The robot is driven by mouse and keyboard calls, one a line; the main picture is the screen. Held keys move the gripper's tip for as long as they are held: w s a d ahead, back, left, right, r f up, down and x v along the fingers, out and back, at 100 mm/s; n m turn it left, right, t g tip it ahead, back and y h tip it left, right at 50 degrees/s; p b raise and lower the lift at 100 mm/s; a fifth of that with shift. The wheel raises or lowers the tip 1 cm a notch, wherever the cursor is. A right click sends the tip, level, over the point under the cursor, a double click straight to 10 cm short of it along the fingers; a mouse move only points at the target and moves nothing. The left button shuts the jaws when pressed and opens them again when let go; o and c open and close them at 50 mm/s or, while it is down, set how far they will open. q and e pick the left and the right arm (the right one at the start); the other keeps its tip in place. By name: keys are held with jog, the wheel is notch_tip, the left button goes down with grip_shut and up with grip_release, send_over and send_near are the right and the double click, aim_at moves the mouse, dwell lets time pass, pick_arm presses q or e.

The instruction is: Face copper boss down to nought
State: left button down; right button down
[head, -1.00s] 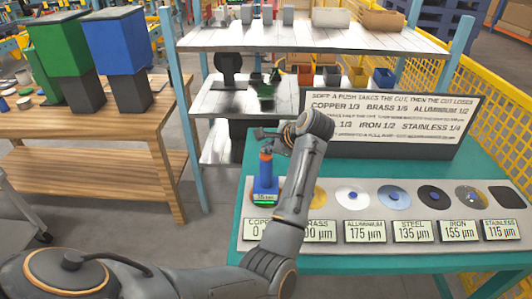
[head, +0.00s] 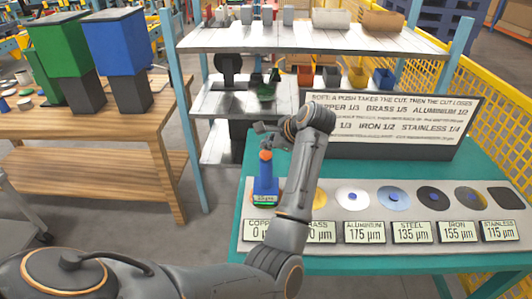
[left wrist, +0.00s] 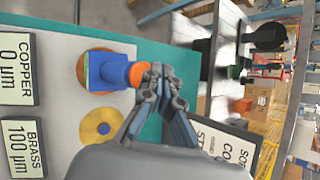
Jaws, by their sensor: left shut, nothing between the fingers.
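The blue facing tool (head: 265,182) with an orange top (head: 265,155) stands upright on the copper boss at the left end of the grey plate. It covers most of the copper disc (left wrist: 81,68), whose rim shows in the left wrist view. The copper display (left wrist: 17,68) reads 0 µm. The readout on the tool's foot is too small to read. My left gripper (head: 262,130) is shut and empty just above the orange top; in the left wrist view its fingertips (left wrist: 164,78) are close beside that top, and I cannot tell whether they touch. My right gripper is out of view.
Brass (head: 319,198), aluminium (head: 345,204), steel, iron and stainless discs run rightward along the plate, with displays in front. A sign (head: 395,125) stands behind them on the teal table (head: 345,265). A metal shelf (head: 310,40) stands behind, a wooden bench (head: 100,120) at left.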

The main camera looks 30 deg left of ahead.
aim_at(268, 155)
pick_arm(q)
jog(key=shift+r+p, duration=0.85)
jog(key=shift+r, duration=1.7)
